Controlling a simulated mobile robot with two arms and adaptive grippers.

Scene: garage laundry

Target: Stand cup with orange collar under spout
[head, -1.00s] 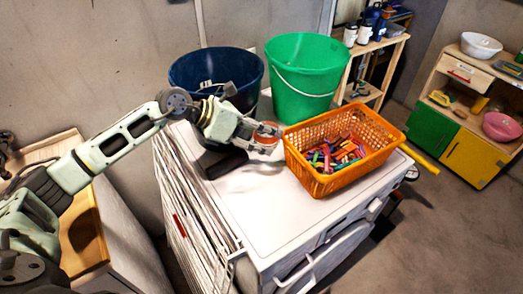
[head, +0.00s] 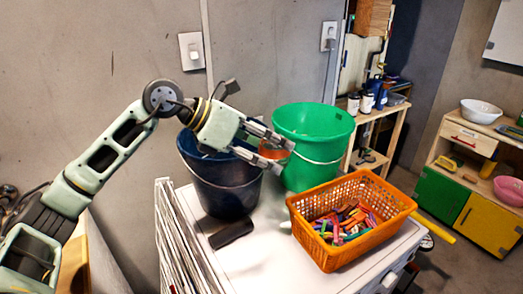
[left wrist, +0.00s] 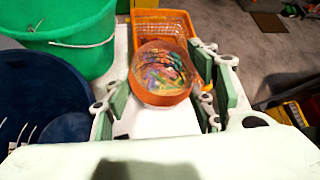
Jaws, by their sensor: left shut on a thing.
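The cup with the orange collar (head: 274,151) is in my left gripper (head: 281,147), held above the white machine's top, in front of the green bucket in the head view. In the left wrist view the cup (left wrist: 163,74) sits between the fingers of the left gripper (left wrist: 165,92). Its wide orange band shows, and coloured pegs show within its round outline. Much of the cup is hidden by the fingers in the head view. I see no spout in either view. My right gripper is not in view.
A dark blue bucket (head: 222,190), a green bucket (head: 312,125) and an orange basket (head: 338,252) of coloured pegs stand on the white machine (head: 275,270). A dark block (head: 231,234) lies near the blue bucket. A shelf and toy kitchen stand at right.

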